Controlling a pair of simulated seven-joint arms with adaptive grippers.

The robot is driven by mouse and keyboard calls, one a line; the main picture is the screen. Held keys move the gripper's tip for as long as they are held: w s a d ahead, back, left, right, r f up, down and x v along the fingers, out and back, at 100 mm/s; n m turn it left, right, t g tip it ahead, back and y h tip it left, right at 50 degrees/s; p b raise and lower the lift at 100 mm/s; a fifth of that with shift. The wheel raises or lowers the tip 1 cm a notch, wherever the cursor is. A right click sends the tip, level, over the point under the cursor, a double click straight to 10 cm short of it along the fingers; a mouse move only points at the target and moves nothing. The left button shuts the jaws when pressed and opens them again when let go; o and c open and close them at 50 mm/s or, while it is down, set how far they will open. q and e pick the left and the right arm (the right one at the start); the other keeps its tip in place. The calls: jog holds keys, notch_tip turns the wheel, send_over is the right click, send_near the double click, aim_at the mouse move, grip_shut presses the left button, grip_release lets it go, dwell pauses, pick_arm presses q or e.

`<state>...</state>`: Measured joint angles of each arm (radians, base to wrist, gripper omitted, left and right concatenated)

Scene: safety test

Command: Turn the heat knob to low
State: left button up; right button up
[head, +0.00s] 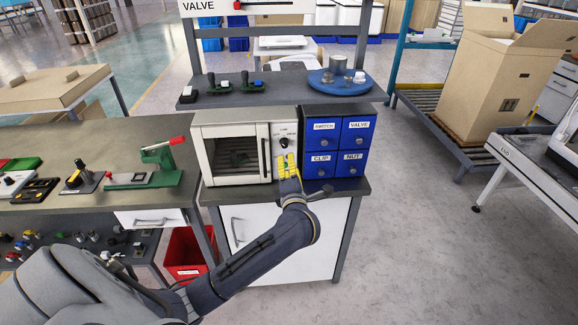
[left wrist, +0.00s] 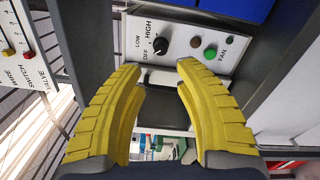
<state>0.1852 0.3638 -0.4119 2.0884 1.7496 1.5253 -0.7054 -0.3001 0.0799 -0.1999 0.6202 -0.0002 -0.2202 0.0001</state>
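The heat knob (left wrist: 160,46) is small, black and round, on the light panel (left wrist: 182,28) marked OFF, LOW and HIGH in the left wrist view. Its pale mark seems to point towards OFF. In the head view the knob (head: 284,143) sits on the right side of the white oven (head: 199,160). My left gripper (head: 287,163) has yellow fingers and is just in front of the panel, below the knob. In the left wrist view its fingers (left wrist: 159,68) are apart with nothing gripped between them, and the knob shows beyond the tips. My right gripper is not in view.
A red-brown button (left wrist: 196,42) and a green FAN button (left wrist: 210,53) are close beside the knob. The oven's vertical handle (head: 264,157) is just left of my gripper. Blue labelled drawers (head: 337,142) stand to the right. A shelf (head: 290,99) is above.

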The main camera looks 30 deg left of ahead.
pick_arm(q)
jog(key=shift+o, duration=0.7)
jog(key=shift+f, duration=0.15)
jog(key=n, duration=1.4)
send_near(285, 146)
jog(key=x, duration=1)
jog(key=shift+w+a, duration=0.15)
jog(key=shift+c, duration=0.5)
